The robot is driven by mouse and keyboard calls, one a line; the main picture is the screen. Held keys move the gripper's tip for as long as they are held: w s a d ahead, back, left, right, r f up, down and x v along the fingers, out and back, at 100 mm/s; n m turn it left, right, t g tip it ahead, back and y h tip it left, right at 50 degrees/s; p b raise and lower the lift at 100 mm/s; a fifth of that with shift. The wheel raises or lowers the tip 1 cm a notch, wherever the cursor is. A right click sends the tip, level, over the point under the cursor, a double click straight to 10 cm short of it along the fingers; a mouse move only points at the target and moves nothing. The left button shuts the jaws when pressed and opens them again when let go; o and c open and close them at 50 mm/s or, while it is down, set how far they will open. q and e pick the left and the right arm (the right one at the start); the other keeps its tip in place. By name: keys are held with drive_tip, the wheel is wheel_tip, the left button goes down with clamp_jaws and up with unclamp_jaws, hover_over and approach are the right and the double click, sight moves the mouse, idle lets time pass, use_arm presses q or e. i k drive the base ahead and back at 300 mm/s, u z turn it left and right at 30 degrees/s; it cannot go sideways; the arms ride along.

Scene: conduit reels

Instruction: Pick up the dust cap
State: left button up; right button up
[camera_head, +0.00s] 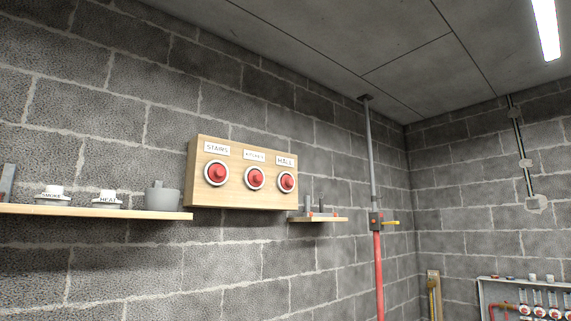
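A plain grey rounded cap with a small knob on top (162,199) sits on the right end of a wooden shelf (90,211) on the block wall. It looks like the dust cap, but it bears no label. To its left on the same shelf stand a white detector marked HEAT (107,201) and one marked SMOKE (53,198). Neither of my grippers is in view.
A wooden board (238,196) with red units labelled STAIRS and HALL, and one between, hangs right of the shelf. A small shelf (318,219) holds upright pieces. A red pipe (379,275) rises beyond it. A white panel (484,294) stands at lower right.

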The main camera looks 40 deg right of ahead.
sight(255, 177)
drive_tip(key=z, duration=0.7)
drive_tip(key=i, duration=1.5)
drive_tip(key=u, duration=0.55)
